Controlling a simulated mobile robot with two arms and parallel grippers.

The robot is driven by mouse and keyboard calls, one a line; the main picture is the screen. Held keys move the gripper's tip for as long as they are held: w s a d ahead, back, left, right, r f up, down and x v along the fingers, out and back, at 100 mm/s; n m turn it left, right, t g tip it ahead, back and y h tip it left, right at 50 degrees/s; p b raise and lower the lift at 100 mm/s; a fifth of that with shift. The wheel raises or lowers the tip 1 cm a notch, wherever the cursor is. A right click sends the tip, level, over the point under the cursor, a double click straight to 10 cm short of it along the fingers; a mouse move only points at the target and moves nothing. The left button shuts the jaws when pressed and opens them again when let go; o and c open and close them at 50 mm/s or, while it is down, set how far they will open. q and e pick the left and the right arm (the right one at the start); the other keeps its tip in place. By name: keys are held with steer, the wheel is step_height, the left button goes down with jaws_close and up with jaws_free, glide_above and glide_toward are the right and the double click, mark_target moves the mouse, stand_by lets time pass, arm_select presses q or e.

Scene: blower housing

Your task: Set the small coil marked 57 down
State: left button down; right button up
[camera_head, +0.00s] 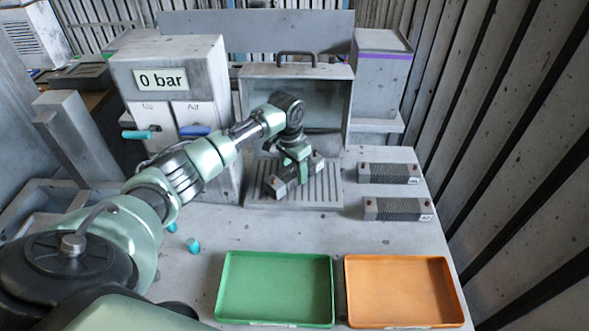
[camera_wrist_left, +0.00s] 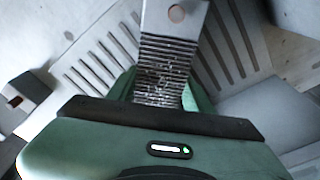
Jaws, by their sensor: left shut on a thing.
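My left gripper (camera_head: 293,174) is shut on a grey coil (camera_head: 280,187) with ribbed sides, over the slotted plate (camera_head: 325,197) in front of the open hood. In the left wrist view the held coil (camera_wrist_left: 168,52) shows its fine ribs and a pale end block with a reddish round spot. The coil lies slantwise to the slots; I cannot tell whether it touches the plate. No number is readable on it. Two similar coils, one behind (camera_head: 388,173) and one nearer (camera_head: 397,209), lie on the table to the right. Their labels are too small to read.
A green tray (camera_head: 274,257) and an orange tray (camera_head: 403,262) stand at the front, both empty. A cabinet (camera_head: 170,60) reading "0 bar" stands left of the hood (camera_head: 340,95). A small teal peg (camera_head: 193,245) stands left of the green tray.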

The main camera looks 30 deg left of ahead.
mark_target(292, 171)
arm_select(q)
steer(key=c, duration=0.5)
jaws_free()
steer(key=shift+s+a+r+b, duration=0.15)
steer(key=shift+r+b, duration=0.15)
steer(key=shift+r, duration=1)
steer(key=shift+s+d+r+b, duration=0.15)
steer(key=shift+r+b, duration=0.1)
steer(key=shift+r, duration=1)
steer(key=shift+s+a+r+b, duration=0.15)
steer(key=shift+r+b, duration=0.15)
steer(key=shift+r, duration=1)
